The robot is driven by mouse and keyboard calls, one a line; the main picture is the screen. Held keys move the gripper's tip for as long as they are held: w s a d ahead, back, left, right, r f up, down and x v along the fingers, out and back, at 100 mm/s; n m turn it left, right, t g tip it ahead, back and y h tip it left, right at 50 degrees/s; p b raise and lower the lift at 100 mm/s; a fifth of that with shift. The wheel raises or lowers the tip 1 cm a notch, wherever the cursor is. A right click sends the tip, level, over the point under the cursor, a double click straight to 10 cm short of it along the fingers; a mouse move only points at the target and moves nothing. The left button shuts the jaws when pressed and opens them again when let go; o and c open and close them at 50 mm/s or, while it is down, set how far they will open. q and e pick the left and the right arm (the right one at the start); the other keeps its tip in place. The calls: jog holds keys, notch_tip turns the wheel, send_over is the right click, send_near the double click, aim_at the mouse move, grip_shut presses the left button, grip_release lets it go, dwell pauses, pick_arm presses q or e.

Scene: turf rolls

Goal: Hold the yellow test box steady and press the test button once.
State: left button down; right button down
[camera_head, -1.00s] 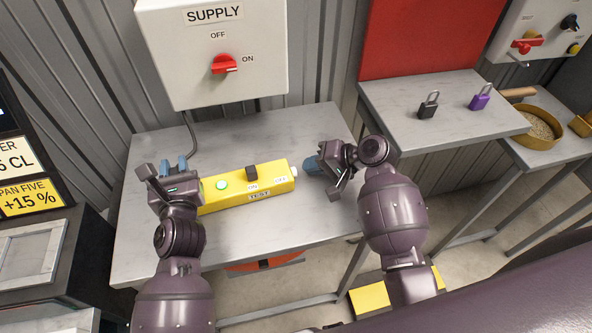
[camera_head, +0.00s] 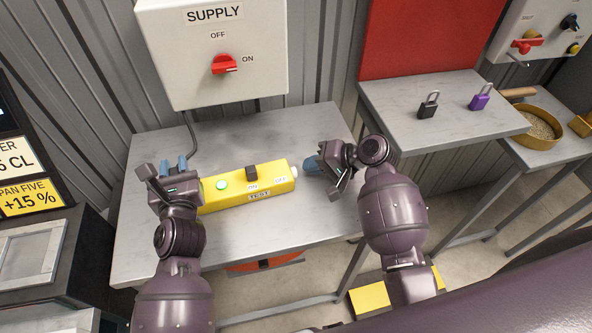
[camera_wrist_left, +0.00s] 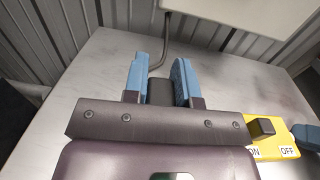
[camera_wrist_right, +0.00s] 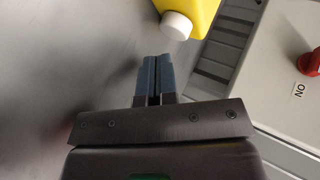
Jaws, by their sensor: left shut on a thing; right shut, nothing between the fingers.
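The yellow test box (camera_head: 230,203) lies on the grey table, with a lit green lamp (camera_head: 221,184) and a black switch (camera_head: 251,172) at the ON label. It also shows in the left wrist view (camera_wrist_left: 268,146). A white round button (camera_head: 294,170) sits on its right end. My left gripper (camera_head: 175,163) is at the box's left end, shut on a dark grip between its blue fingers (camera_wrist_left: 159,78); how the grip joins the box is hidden. My right gripper (camera_head: 311,165) is shut and empty, its fingertips (camera_wrist_right: 156,58) close to the button (camera_wrist_right: 177,25), with a small gap.
The supply cabinet (camera_head: 180,60), with a red switch (camera_head: 224,64) at ON, is behind the table (camera_head: 150,245). A second table (camera_head: 450,130) at the right holds a black padlock (camera_head: 428,105) and a purple padlock (camera_head: 480,97). The table in front of the box is clear.

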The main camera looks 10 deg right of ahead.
pick_arm(q)
jog(key=shift+f, duration=0.3)
pick_arm(e)
jog(key=shift+a, duration=0.2)
dwell(0.3)
jog(key=shift+a, duration=0.25)
jog(key=shift+a, duration=0.65)
dwell(1.1)
jog(key=shift+d, duration=1.05)
jog(key=shift+d, duration=0.15)
jog(key=shift+w+d, duration=0.15)
jog(key=shift+d, duration=1.05)
jog(key=shift+w+d, duration=0.1)
jog(key=shift+d, duration=1.05)
